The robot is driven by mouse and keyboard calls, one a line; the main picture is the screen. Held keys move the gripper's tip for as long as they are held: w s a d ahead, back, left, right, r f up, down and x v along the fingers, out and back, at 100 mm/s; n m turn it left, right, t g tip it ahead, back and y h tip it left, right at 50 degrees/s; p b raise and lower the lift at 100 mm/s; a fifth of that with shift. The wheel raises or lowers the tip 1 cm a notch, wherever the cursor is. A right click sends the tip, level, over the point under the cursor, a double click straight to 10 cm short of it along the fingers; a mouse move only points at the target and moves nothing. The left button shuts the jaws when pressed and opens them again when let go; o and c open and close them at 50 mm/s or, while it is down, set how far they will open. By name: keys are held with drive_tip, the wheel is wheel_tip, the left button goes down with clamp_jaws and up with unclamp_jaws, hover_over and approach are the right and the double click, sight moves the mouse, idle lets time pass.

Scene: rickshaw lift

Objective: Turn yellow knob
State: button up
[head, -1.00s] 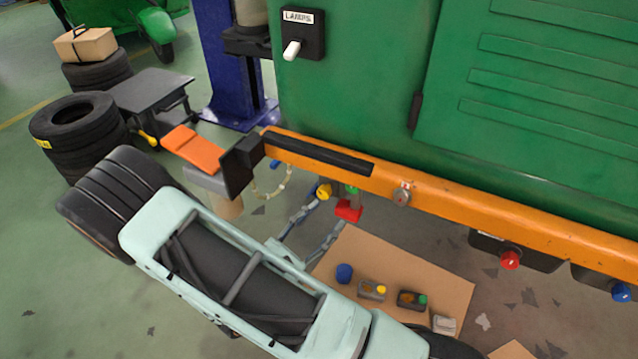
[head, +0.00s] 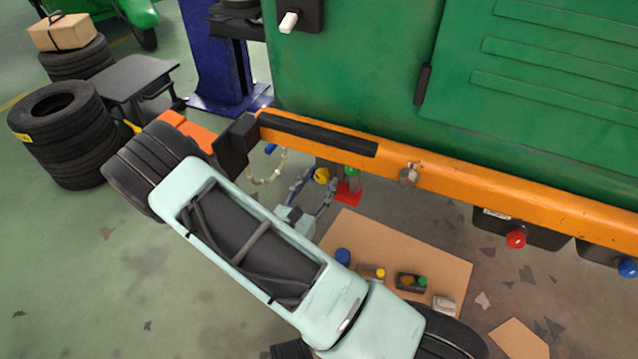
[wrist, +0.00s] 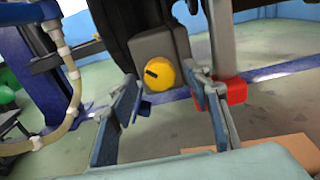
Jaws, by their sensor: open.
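The yellow knob (head: 322,175) sits below the orange beam, under the green vehicle body, in the head view. In the wrist view the yellow knob (wrist: 160,75) is round, with a dark slot-like mark, on a grey mount. My gripper (head: 313,186) reaches under the beam with its fingers on either side of the knob. In the wrist view my gripper (wrist: 164,88) is open, its fingertips spread left and right of the knob and slightly below it. A gap shows on both sides; whether the tips reach the knob's depth is unclear.
A red part (wrist: 236,92) is close to the right finger. A pale hose (wrist: 72,85) hangs at the left. The orange beam (head: 480,193) passes above my gripper. Cardboard (head: 410,255) with small knob boxes lies on the floor. Tyres (head: 62,135) stand at the left.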

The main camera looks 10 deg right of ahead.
drive_tip(key=shift+w+d, duration=0.25)
drive_tip(key=shift+w, duration=0.1)
drive_tip(key=shift+c, duration=0.7)
